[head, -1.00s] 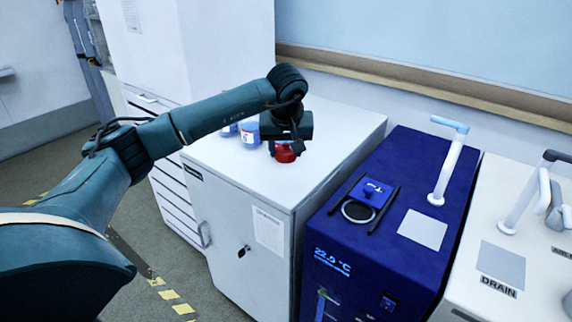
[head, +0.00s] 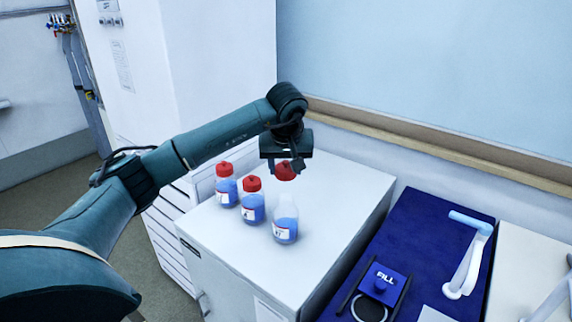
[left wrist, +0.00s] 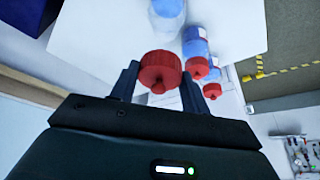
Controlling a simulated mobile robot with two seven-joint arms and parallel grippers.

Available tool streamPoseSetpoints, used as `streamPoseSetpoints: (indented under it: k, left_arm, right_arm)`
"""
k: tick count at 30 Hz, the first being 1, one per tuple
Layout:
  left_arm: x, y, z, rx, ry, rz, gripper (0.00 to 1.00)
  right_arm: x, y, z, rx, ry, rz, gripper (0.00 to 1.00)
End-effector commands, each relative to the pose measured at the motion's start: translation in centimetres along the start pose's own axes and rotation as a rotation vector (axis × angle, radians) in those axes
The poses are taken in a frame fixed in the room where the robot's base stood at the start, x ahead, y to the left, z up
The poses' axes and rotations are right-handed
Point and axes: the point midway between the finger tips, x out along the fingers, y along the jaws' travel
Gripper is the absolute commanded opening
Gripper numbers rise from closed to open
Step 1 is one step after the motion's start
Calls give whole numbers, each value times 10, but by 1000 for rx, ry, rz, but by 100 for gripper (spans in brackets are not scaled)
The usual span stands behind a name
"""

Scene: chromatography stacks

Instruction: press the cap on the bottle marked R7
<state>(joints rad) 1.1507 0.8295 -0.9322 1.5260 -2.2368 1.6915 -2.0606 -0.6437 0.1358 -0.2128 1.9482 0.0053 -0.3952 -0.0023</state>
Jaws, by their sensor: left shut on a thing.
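My left gripper (head: 287,168) is shut on a red cap (head: 285,172). In the left wrist view the cap (left wrist: 160,70) sits between the fingertips. In the head view the cap is just above the open neck of a clear bottle (head: 286,228) with blue liquid. Its small label seems to read R7. I cannot tell how large the gap is or whether the cap is exactly over the neck. In the left wrist view this bottle (left wrist: 167,12) is partly cut off by the top edge. My right gripper is not in view.
Two capped bottles with blue liquid, a middle one (head: 253,207) and a left one (head: 226,190), stand close by on the white cabinet (head: 340,205). The cabinet top is clear to the right. A blue unit marked FILL (head: 430,240) stands beyond it.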

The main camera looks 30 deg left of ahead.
Motion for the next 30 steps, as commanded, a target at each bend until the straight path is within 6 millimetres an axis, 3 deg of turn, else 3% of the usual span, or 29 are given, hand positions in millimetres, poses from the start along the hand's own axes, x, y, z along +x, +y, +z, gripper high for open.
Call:
streamPoseSetpoints:
  k: [11,22,30]
  left_arm:
    - [18,0,8,0,-1,-1,24]
    - [53,0,22,0,1,-1,24]
    - [59,0,24,0,1,0,24]
  right_arm:
    - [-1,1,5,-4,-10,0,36]
    - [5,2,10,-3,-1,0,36]
    - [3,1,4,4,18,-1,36]
